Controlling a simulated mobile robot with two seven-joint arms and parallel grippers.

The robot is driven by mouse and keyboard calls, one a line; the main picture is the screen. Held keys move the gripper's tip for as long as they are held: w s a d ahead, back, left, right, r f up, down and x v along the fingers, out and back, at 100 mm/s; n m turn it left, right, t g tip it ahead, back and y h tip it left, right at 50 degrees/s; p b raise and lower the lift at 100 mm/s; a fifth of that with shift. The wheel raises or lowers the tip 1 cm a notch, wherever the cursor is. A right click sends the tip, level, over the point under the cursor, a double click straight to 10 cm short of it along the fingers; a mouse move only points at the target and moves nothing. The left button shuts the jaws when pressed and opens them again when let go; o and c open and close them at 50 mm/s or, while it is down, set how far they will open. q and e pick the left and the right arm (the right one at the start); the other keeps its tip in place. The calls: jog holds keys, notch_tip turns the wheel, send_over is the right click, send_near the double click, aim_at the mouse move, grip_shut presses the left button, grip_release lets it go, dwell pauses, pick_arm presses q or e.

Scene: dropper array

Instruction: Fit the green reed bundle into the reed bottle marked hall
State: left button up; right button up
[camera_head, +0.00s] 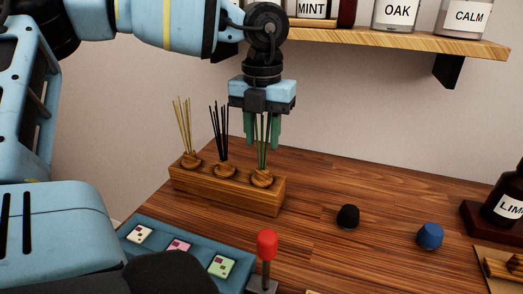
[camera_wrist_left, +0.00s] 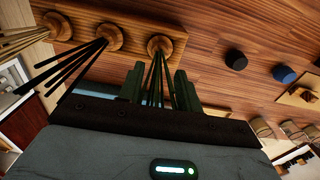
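The green reed bundle (camera_head: 263,152) stands upright in the right wooden collar of a long wooden holder (camera_head: 225,195). My left gripper (camera_head: 262,144) points down over it, its two green fingers on either side of the upper reeds. In the left wrist view the fingers (camera_wrist_left: 160,82) are apart, with the green reeds (camera_wrist_left: 156,68) fanning between them and clear gaps beside them. The gripper looks open around the bundle. My right gripper is in neither view. No bottle with a readable hall label shows.
Pale reeds (camera_head: 183,128) and black reeds (camera_head: 219,135) stand left in the same holder. A blue tray (camera_head: 240,250) with tiles and a red-knobbed lever (camera_head: 267,245) are in front. A black cap (camera_head: 348,216), a blue cap (camera_head: 430,236) and a bottle (camera_head: 506,200) are right. A shelf (camera_head: 400,38) holds labelled jars.

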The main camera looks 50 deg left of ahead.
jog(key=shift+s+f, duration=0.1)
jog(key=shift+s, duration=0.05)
